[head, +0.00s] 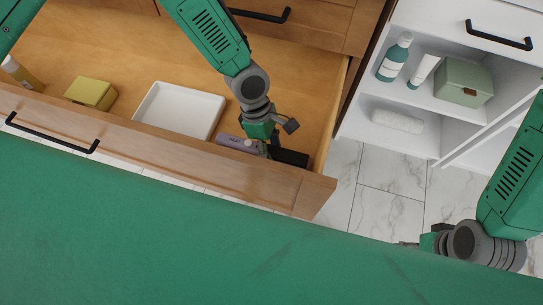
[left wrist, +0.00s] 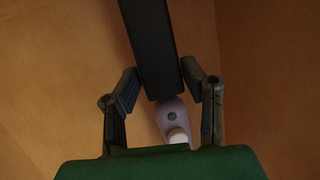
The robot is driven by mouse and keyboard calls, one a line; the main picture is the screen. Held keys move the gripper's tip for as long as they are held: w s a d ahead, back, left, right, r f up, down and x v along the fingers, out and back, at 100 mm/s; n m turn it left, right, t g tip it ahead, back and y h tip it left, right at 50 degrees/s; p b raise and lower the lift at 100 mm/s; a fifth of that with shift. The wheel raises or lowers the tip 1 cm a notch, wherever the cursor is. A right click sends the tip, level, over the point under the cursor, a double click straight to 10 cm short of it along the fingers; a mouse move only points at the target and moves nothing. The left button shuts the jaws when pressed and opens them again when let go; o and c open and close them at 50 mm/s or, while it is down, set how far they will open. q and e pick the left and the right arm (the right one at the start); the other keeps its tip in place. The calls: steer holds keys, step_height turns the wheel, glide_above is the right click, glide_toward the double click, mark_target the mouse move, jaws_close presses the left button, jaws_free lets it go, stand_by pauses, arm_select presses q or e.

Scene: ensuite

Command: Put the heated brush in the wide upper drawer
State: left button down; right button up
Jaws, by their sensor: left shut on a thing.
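The heated brush has a lavender handle and a long black head (head: 291,158); it is inside the open wooden wide drawer (head: 110,47), near its right front corner. My left gripper (head: 264,152) reaches down into the drawer and is shut on the brush around its middle. In the left wrist view the black head (left wrist: 151,45) runs up between the two fingers, and the lavender handle shows below it. Whether the brush touches the drawer floor is unclear. My right gripper (head: 412,243) is at the lower right, outside the drawer, its fingers mostly hidden.
The drawer also holds a white tray (head: 180,108), a yellow-green box (head: 91,92) and a bottle (head: 20,73) at the left. A white shelf unit (head: 440,107) with bottles, a green box and a rolled towel stands at right. Marble floor lies between.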

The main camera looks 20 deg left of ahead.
arm_select(q)
step_height(320, 180, down, 4)
steer(key=shift+b, duration=0.7)
steer(key=shift+d, duration=0.1)
steer(key=shift+r, duration=0.1)
steer(key=c, duration=1)
jaws_free()
steer(key=p+v, duration=0.4)
steer(key=v, duration=0.8)
